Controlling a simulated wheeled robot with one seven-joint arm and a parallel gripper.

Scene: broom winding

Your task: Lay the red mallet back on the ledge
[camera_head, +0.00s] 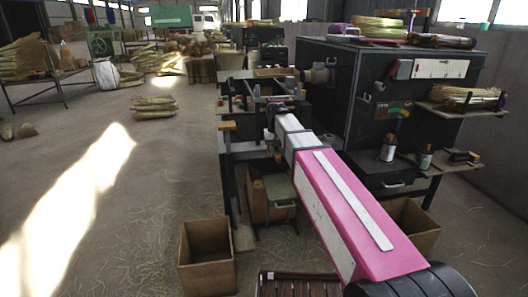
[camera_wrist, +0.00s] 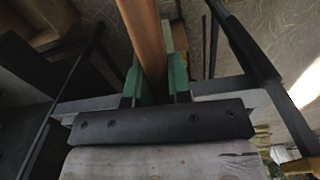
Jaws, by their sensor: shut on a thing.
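In the wrist view my gripper (camera_wrist: 156,82) has its two green fingers on either side of a brown wooden handle (camera_wrist: 150,35), shut on it. The handle, which fits the mallet, runs up out of the picture; no red head shows there. In the head view my gripper (camera_head: 277,150) is at the far end of my pink and white arm, by the black machine's left front, small and partly hidden. Wooden ledges stick out from the machine's right side, an upper one (camera_head: 440,110) and a lower one (camera_head: 460,166). I cannot tell which ledge is the mallet's.
The black machine (camera_head: 340,95) fills the right. Bundles of straw (camera_head: 470,97) lie on the upper ledge. A cup of tools (camera_head: 388,152) stands on the machine's front shelf. Cardboard boxes (camera_head: 206,268) stand on the floor. The floor at left is mostly clear.

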